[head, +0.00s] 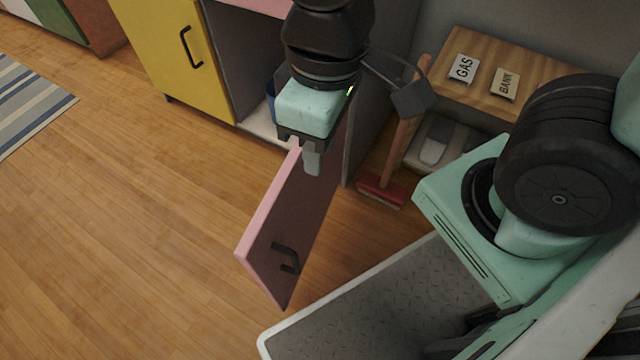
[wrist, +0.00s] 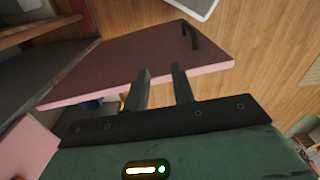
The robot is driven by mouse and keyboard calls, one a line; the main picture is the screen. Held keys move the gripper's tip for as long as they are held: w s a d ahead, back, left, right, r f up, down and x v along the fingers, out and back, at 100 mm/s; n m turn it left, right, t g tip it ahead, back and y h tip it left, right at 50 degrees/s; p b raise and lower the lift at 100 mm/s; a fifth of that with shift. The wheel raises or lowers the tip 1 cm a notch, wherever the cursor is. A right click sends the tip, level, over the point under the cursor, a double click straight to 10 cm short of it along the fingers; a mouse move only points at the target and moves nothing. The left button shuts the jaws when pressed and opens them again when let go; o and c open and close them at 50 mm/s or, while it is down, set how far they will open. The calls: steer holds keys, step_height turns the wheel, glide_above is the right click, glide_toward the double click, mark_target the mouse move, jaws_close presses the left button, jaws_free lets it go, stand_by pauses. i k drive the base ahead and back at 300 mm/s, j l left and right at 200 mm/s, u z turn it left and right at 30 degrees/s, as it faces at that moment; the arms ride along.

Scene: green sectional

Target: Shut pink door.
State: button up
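The pink door (head: 292,215) stands swung wide open from the cabinet, with its black handle (head: 286,257) near the free end. In the wrist view the door (wrist: 130,62) shows its dark inner-looking face and pink edge, and the handle (wrist: 190,37) is at the upper right.
The cabinet opening (head: 250,60) is exposed, with a blue item (head: 270,99) inside. A yellow door (head: 172,52) is shut to the left. A broom (head: 383,190) and a wooden shelf unit (head: 485,68) stand right. Floor left of the pink door is clear.

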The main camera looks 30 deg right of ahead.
mark_target(276, 245)
steer(key=k+j, duration=0.1)
steer(key=j, duration=0.3)
steer(key=k+j+z, duration=0.1)
steer(key=j, duration=0.3)
steer(key=k+j, duration=0.1)
steer(key=j, duration=0.3)
steer(key=k+j+z, duration=0.1)
steer(key=j, duration=0.25)
steer(key=k+j, duration=0.15)
steer(key=j, duration=0.25)
steer(key=k+j+z, duration=0.1)
steer(key=j, duration=0.25)
steer(key=k+j, duration=0.15)
steer(key=j, duration=0.25)
steer(key=i+j, duration=0.1)
steer(key=i, duration=0.15)
